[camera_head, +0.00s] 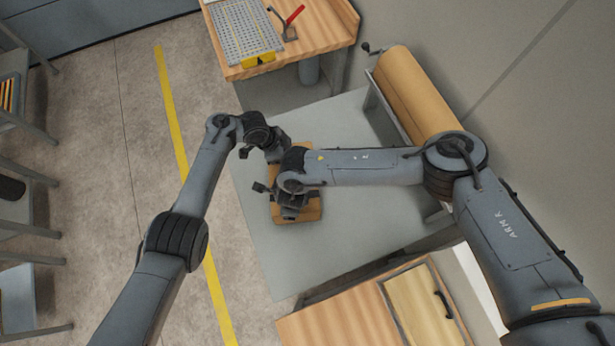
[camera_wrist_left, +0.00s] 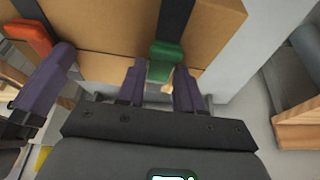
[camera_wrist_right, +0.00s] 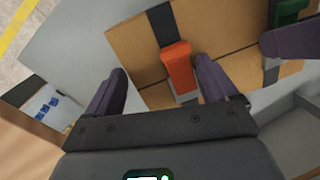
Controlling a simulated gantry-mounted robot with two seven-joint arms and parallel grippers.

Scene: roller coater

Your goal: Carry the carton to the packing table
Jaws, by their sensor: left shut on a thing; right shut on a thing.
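The carton (camera_head: 311,208) is a brown box with dark straps, over the grey table (camera_head: 300,255) in the head view, partly hidden by my arms. I cannot tell whether it touches the tabletop. Its green tab (camera_wrist_left: 165,62) is between the fingers of my left gripper (camera_wrist_left: 160,85), which is shut on it. Its orange tab (camera_wrist_right: 178,68) is between the fingers of my right gripper (camera_wrist_right: 160,90), which is shut on it. In the head view my left gripper (camera_head: 277,147) is at the carton's far side and my right gripper (camera_head: 288,208) is at its near side.
A brown paper roll (camera_head: 415,93) lies along the grey table's right edge. A wooden bench (camera_head: 320,35) with a perforated plate (camera_head: 243,32) and a red-handled clamp (camera_head: 293,17) stands beyond. A wooden cabinet (camera_head: 345,318) is nearer. Shelving (camera_head: 18,185) stands left, past a yellow floor line (camera_head: 170,100).

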